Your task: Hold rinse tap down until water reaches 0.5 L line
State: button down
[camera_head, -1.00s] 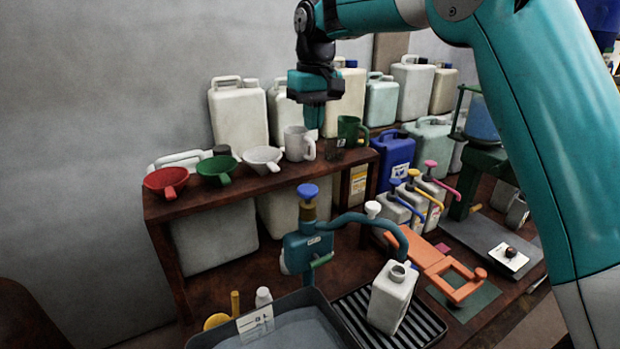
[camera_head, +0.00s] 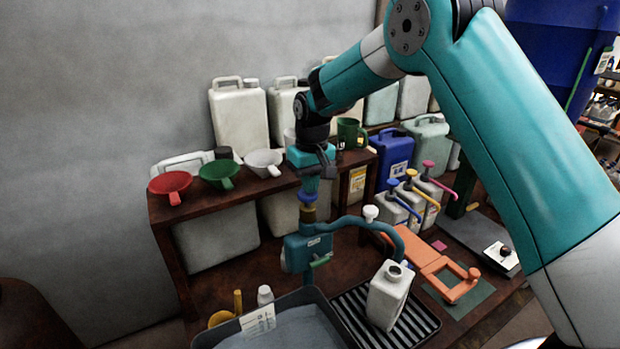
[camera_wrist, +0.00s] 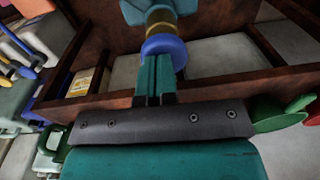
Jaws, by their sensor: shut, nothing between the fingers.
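The rinse tap (camera_head: 307,247) is a teal body with a curved spout, a brass collar and a blue push knob (camera_head: 307,196) on top. The knob also shows in the wrist view (camera_wrist: 164,48). My gripper (camera_head: 309,186) is shut and empty, pointing down with its fingertips at the knob; I cannot tell whether they press it. A white jug (camera_head: 388,296) stands upright on the black ribbed drain tray (camera_head: 427,322), its open neck near the spout end. I see no water stream, and the 0.5 L line and water level cannot be made out.
A grey basin (camera_head: 290,330) stands in front of the tap. A shelf (camera_head: 215,205) behind holds a red funnel (camera_head: 170,184), a green funnel (camera_head: 220,172) and a white funnel (camera_head: 264,161).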

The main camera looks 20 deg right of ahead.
aim_at(308, 201)
jog(key=shift+f, duration=0.15)
notch_tip(308, 201, down, 2)
jog(key=shift+f+b, duration=0.1)
jog(key=shift+b, duration=0.7)
jog(key=shift+s+f, duration=0.15)
dwell(6.8)
